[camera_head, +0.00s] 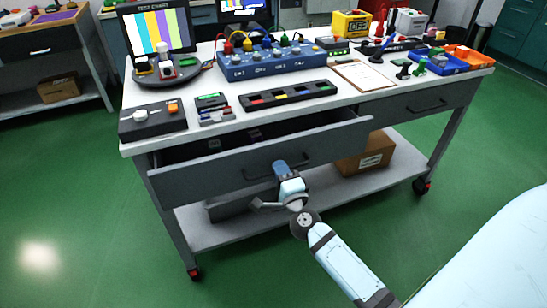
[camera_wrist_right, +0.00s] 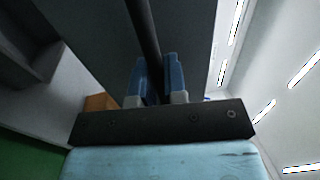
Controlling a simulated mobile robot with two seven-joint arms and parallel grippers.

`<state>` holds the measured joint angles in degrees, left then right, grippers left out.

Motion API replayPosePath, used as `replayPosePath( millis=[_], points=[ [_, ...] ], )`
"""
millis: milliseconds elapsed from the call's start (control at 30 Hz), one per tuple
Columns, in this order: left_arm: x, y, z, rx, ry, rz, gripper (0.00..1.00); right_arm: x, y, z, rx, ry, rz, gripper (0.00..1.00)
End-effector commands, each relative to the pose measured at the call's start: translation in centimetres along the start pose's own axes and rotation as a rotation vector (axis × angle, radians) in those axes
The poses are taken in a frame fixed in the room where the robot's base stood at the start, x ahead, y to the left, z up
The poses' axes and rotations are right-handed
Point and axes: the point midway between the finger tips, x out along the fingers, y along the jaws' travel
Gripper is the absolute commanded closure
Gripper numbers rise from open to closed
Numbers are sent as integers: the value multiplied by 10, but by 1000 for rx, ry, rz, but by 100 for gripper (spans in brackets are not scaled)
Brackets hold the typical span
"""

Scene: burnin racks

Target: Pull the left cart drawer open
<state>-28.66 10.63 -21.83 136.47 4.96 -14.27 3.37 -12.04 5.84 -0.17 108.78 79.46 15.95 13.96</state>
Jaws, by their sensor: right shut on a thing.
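The left cart drawer (camera_head: 215,174) is pulled partly out of the white-topped cart (camera_head: 215,136), and its dark inside shows behind the grey front. My right gripper (camera_head: 280,166) is at the middle of the drawer front, on the dark bar handle. In the right wrist view, the blue fingertips (camera_wrist_right: 156,75) are on either side of the handle (camera_wrist_right: 143,32), shut on it. The drawer front (camera_wrist_right: 90,40) fills much of that view. My left gripper is not in view.
The right drawer (camera_head: 425,107) looks shut. A cardboard box (camera_head: 366,157) stands on the cart's lower shelf (camera_head: 220,233). A blue instrument box (camera_head: 270,63), a monitor (camera_head: 158,32) and a clipboard (camera_head: 362,75) are on top. Green floor in front is clear.

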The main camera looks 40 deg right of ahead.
Motion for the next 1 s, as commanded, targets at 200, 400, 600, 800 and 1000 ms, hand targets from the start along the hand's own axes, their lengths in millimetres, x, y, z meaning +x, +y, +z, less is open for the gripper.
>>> replayPosePath(
  millis=[200, 400, 600, 800, 1000],
  points=[
    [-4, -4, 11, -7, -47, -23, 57, -61, -11, 0, -2, -1, 3, 100],
    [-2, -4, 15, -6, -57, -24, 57, -112, -21, 0, -1, -2, 3, 100],
    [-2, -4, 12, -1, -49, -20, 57, -150, -28, 0, -1, -2, 1, 100],
    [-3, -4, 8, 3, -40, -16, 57, -173, -33, 0, 0, -1, 0, 100],
    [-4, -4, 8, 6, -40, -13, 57, -182, -35, 0, -1, -1, -1, 100]
  ],
)
